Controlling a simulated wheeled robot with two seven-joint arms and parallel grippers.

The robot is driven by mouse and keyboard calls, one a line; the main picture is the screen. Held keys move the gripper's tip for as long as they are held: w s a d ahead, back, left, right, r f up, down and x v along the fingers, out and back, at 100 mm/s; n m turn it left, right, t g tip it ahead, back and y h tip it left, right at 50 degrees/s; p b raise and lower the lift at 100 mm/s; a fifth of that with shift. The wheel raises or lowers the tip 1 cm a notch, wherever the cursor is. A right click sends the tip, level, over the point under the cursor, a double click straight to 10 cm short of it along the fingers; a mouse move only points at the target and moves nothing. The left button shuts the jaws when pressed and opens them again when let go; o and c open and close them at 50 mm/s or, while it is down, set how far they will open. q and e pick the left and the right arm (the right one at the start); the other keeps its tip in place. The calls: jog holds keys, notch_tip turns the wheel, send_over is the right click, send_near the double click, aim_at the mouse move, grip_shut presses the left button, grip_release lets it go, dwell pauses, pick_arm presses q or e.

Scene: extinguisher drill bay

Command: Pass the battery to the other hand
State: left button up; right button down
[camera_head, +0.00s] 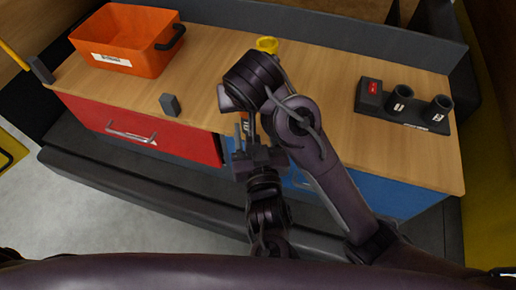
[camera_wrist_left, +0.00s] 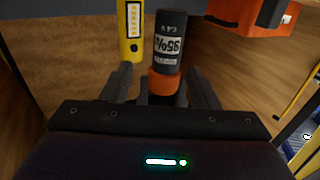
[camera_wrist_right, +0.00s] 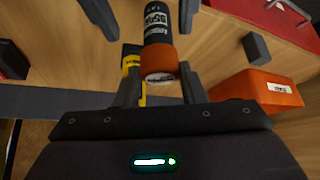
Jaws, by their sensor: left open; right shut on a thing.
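The battery is a dark cylinder with an orange band and a white printed label. It shows small between my two grippers in the head view (camera_head: 244,122), partly hidden by them. My right gripper (camera_wrist_right: 158,88), arm bent over from the right, is shut on it; in the right wrist view the battery (camera_wrist_right: 158,58) has its orange end towards that palm. My left gripper (camera_wrist_left: 161,85), below it in the head view (camera_head: 250,150), is open with its fingers either side of the battery (camera_wrist_left: 168,45). Contact with the left fingers cannot be told.
The wooden bench (camera_head: 200,65) carries an orange bin (camera_head: 125,40) at back left, a small dark block (camera_head: 170,105), a yellow item (camera_head: 267,44) and a dark two-socket holder (camera_head: 403,108) at right. A red drawer (camera_head: 130,128) is below.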

pick_arm(q)
jog(key=x, duration=0.4)
jog(key=shift+w+a, duration=0.1)
jog(key=shift+w, duration=0.3)
jog(key=c, duration=1.1)
pick_arm(e)
jog(key=shift+a, duration=0.1)
jog(key=c, duration=0.9)
grip_release()
jog(key=shift+c, duration=0.2)
jog(key=shift+o, duration=0.5)
jog(key=shift+r, duration=0.1)
